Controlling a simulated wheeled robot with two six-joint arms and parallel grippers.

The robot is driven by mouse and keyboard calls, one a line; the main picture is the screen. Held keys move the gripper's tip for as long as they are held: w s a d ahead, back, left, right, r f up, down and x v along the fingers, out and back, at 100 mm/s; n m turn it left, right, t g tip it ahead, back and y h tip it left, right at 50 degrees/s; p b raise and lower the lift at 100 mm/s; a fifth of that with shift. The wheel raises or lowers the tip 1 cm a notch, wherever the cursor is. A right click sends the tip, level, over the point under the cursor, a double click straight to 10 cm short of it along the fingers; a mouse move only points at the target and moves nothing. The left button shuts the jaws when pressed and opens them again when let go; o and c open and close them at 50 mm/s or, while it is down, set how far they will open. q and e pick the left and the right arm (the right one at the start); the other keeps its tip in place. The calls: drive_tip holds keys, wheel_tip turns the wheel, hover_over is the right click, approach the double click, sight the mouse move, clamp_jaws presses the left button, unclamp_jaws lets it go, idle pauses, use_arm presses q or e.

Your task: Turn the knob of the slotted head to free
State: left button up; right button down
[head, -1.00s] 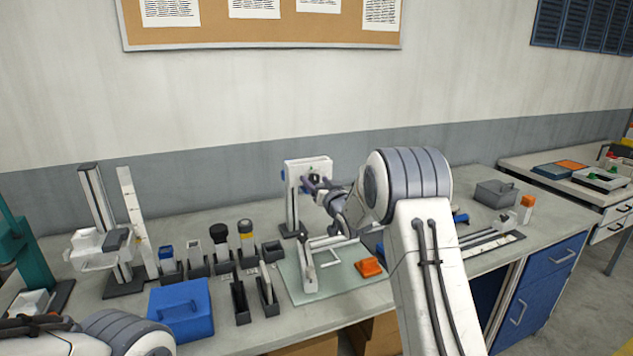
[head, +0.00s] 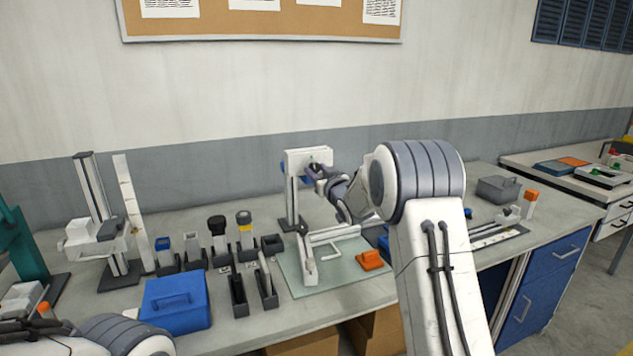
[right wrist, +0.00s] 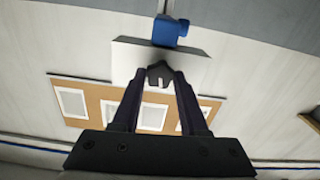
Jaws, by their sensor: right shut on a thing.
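The slotted head is a white plate (head: 296,158) on an upright dark-footed stand at the back of the bench. Its dark knob (right wrist: 159,72) shows between my fingertips in the right wrist view, in front of the white plate (right wrist: 128,62). My right gripper (head: 313,170) reaches it from the right and is shut on the knob. The fingers and wrist hide part of the plate's right side in the head view. A blue part (right wrist: 170,31) sits at the plate's edge. My left gripper is out of view; only part of that arm shows at lower left.
A green mat (head: 335,268) with a white frame and an orange block (head: 369,260) lies before the stand. Several dark holders and a blue box (head: 177,303) stand left. A grey box (head: 497,188) stands at the right.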

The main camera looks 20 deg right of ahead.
drive_tip(key=n+b, duration=0.6)
drive_tip(key=b, duration=0.1)
drive_tip(key=n+b, duration=0.3)
drive_tip(key=shift+f, duration=0.3)
drive_tip(key=n+b, duration=0.4)
drive_tip(key=n, duration=0.1)
drive_tip(key=shift+n+b, duration=0.35)
drive_tip(key=shift+n, duration=0.05)
drive_tip(key=n+b, duration=0.2)
drive_tip(key=n, duration=0.2)
drive_tip(key=shift+n+b, duration=0.3)
drive_tip(key=n+b, duration=0.2)
drive_tip(key=n, duration=0.2)
drive_tip(key=n+b, duration=0.1)
drive_tip(key=n, duration=0.4)
drive_tip(key=shift+n+b, duration=0.9)
drive_tip(key=shift+n, duration=1.3)
